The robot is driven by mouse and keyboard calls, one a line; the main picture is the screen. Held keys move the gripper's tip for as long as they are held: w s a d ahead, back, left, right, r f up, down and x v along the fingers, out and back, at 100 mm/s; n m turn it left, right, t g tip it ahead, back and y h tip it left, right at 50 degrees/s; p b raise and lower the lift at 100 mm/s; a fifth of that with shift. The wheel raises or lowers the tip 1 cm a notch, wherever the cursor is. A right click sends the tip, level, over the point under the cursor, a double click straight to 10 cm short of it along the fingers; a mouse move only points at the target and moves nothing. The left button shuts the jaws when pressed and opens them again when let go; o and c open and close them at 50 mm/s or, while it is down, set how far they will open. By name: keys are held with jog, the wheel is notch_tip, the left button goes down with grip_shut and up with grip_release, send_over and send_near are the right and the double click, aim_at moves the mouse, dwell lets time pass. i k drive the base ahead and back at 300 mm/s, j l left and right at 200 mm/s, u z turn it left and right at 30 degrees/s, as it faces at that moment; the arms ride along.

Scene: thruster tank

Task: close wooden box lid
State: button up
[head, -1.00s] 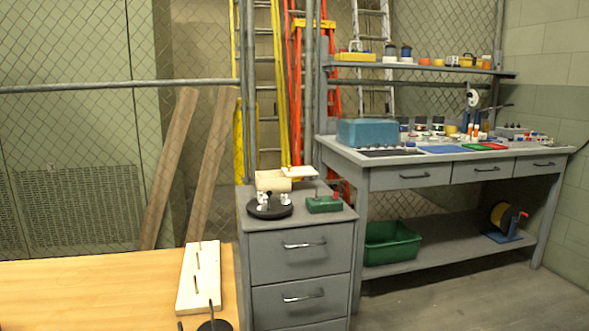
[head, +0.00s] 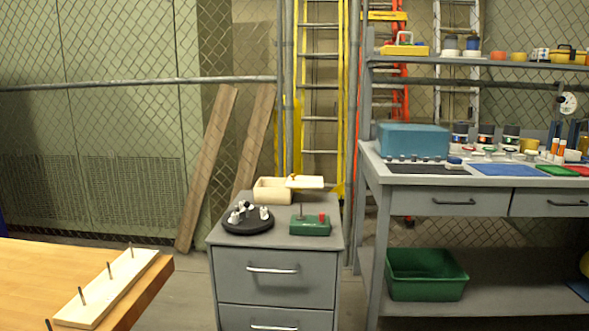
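A small pale wooden box (head: 268,191) stands at the back of the top of the grey drawer cabinet (head: 232,236), left of centre in the head view. Its lid (head: 309,182) is open and sticks out flat to the right of the box. A small yellowish piece shows on the lid's near left part. My gripper is not in view, so I cannot see how it stands relative to the box.
On the cabinet, a black round stand (head: 247,226) with white pieces and a green box (head: 309,226) with a red knob stand in front of the wooden box. A wooden table (head: 30,275) is at lower left, a grey workbench (head: 420,178) at right. Floor shows between table and cabinet.

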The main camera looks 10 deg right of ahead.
aim_at(293, 182)
jog(key=i+l+u, duration=0.2)
jog(key=i+l, duration=0.15)
jog(key=l, duration=0.25)
jog(key=i+l+u, duration=0.15)
jog(key=l, duration=0.2)
jog(key=i+l+u, duration=0.1)
jog(key=l, duration=0.2)
jog(key=i+l+u, duration=0.1)
jog(key=l, duration=0.25)
jog(key=i+l+u, duration=0.1)
jog(key=l, duration=0.3)
jog(key=i, duration=0.1)
